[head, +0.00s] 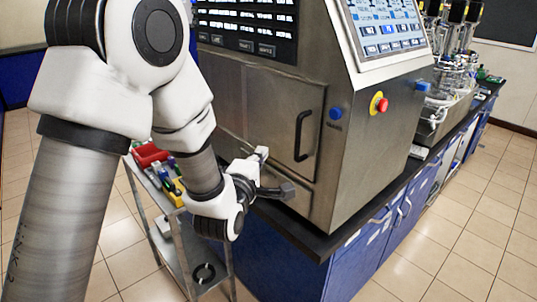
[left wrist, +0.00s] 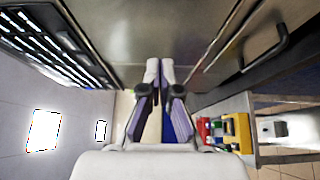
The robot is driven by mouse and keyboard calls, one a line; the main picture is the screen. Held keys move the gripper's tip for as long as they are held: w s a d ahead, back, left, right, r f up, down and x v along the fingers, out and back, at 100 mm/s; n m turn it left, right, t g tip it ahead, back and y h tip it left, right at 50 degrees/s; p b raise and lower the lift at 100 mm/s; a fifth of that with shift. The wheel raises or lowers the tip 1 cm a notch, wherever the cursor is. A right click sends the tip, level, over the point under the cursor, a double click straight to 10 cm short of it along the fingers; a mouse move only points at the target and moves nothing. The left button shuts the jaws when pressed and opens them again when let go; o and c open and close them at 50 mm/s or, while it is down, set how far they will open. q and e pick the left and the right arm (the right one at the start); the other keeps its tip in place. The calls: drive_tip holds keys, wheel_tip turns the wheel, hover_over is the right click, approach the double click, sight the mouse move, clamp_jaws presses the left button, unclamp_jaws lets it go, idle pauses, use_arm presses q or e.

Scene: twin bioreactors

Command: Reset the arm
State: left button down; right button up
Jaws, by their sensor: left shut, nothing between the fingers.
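My left arm comes in from the left in the head view. My left gripper (head: 261,154) is in front of the lower steel front of the bioreactor cabinet (head: 225,90). In the left wrist view the two fingers of the left gripper (left wrist: 160,68) are together at the tips, shut and empty, pointing toward a steel panel (left wrist: 165,30). Whether the tips touch the panel I cannot tell. My right gripper is in neither view.
A door handle (head: 302,136) is on the cabinet. A red emergency button (head: 379,103) is on its side. A cart (head: 178,240) with coloured items stands below my left arm. Blue counter cabinets (head: 385,240) run right. Tiled floor (head: 470,230) is clear at right.

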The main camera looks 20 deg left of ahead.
use_arm(q)
drive_tip(key=s+d, duration=0.3)
drive_tip(key=s+f+m+g, duration=0.1)
drive_tip(key=s+f+g, duration=0.25)
drive_tip(key=f, duration=0.75)
drive_tip(key=s+f+m+g+h, duration=0.15)
drive_tip(key=s+f, duration=0.25)
drive_tip(key=f, duration=0.6)
drive_tip(key=s+f+m+g, duration=0.1)
drive_tip(key=s+f+g, duration=0.25)
drive_tip(key=f, duration=0.75)
drive_tip(key=s+f+m+g, duration=0.4)
drive_tip(key=s+f+m, duration=0.2)
drive_tip(key=s+m, duration=0.2)
drive_tip(key=s+d+f+m+g+h, duration=0.1)
drive_tip(key=s+f+m+g, duration=0.4)
drive_tip(key=s+m, duration=0.3)
drive_tip(key=s+f, duration=0.1)
drive_tip(key=s, duration=0.1)
drive_tip(key=shift+s+d+b, duration=0.2)
drive_tip(key=shift+s+b, duration=0.1)
